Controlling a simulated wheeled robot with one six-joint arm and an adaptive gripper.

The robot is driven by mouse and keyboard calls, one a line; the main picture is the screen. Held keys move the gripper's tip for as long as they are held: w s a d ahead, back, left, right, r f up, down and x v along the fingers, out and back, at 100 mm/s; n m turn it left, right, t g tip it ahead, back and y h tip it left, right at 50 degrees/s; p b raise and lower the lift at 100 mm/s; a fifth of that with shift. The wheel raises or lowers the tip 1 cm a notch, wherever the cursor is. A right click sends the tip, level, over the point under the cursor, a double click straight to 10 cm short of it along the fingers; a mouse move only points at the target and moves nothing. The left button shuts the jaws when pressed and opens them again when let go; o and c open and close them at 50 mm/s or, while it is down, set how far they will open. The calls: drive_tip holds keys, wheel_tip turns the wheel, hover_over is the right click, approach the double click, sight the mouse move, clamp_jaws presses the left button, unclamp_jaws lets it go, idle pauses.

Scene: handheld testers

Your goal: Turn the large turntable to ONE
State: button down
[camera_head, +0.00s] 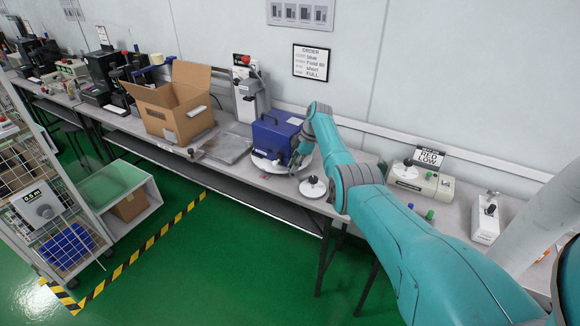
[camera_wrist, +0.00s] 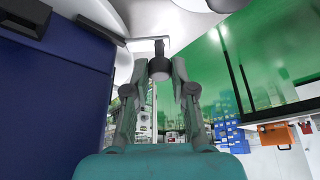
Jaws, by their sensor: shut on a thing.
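The large turntable (camera_head: 258,163) is a white disc on the bench, mostly hidden under a blue box-shaped tester (camera_head: 272,138) standing on it. In the wrist view the tester's blue side (camera_wrist: 50,100) fills the left. My gripper (camera_head: 294,168) is low at the right edge of the turntable. In the wrist view my gripper (camera_wrist: 160,75) has its two fingers closed about a dark round knob (camera_wrist: 159,69). The knob hangs by a dark stem from a pale bar beside the blue tester. The turntable's position marking cannot be read.
A smaller white disc with a black knob (camera_head: 313,187) stands close to the right of my gripper. A grey stand (camera_head: 248,95) and an open cardboard box (camera_head: 177,105) are to the left. A beige device (camera_head: 420,184) with a RED LOW card (camera_head: 429,156) is at right.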

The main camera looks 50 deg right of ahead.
drive_tip(key=shift+s+d+n, duration=0.3)
drive_tip(key=shift+s+d, duration=0.05)
drive_tip(key=shift+d, duration=0.1)
drive_tip(key=shift+f, duration=0.1)
idle(0.4)
drive_tip(key=c, duration=1)
unclamp_jaws()
drive_tip(key=shift+d, duration=0.1)
drive_tip(key=v, duration=1.2)
drive_tip(key=shift+w, duration=0.2)
drive_tip(key=shift+s, duration=0.1)
